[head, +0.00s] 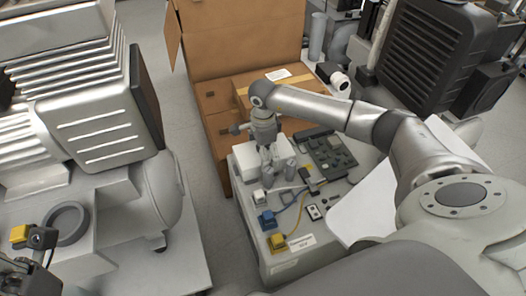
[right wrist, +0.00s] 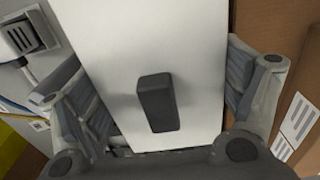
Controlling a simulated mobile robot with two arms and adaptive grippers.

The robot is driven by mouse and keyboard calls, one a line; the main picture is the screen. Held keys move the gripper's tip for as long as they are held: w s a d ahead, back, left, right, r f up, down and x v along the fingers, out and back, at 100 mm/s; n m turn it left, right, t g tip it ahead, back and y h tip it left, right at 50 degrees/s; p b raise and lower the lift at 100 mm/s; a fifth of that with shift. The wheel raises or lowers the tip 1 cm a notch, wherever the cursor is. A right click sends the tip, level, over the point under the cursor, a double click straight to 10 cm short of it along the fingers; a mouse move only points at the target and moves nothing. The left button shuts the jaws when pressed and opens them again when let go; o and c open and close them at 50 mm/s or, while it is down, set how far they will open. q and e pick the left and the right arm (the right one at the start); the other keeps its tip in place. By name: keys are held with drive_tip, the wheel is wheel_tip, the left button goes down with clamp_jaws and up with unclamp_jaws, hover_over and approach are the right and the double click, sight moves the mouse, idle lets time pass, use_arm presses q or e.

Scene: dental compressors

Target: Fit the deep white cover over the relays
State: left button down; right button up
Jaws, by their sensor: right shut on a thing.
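The deep white cover (head: 246,160) is at the left end of the grey control box (head: 262,205) in the head view. In the right wrist view the white cover (right wrist: 110,50) fills the middle, its top face carrying a black handle block (right wrist: 158,103). My right gripper (head: 278,172) points down at the cover; in the right wrist view its fingers (right wrist: 165,95) lie along both sides of the cover, shut on it. The relays are not visible; the cover and gripper hide that part of the box. I cannot tell whether the cover touches the box.
A dark green circuit board (head: 328,155) lies right of the cover. Blue (head: 266,219) and yellow (head: 277,242) connectors with wires sit at the front left. Cardboard boxes (head: 232,45) stand behind. A large compressor (head: 90,120) stands left, across a floor gap.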

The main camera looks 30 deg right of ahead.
drive_tip(key=shift+f, duration=0.2)
idle(0.3)
drive_tip(key=o, duration=0.9)
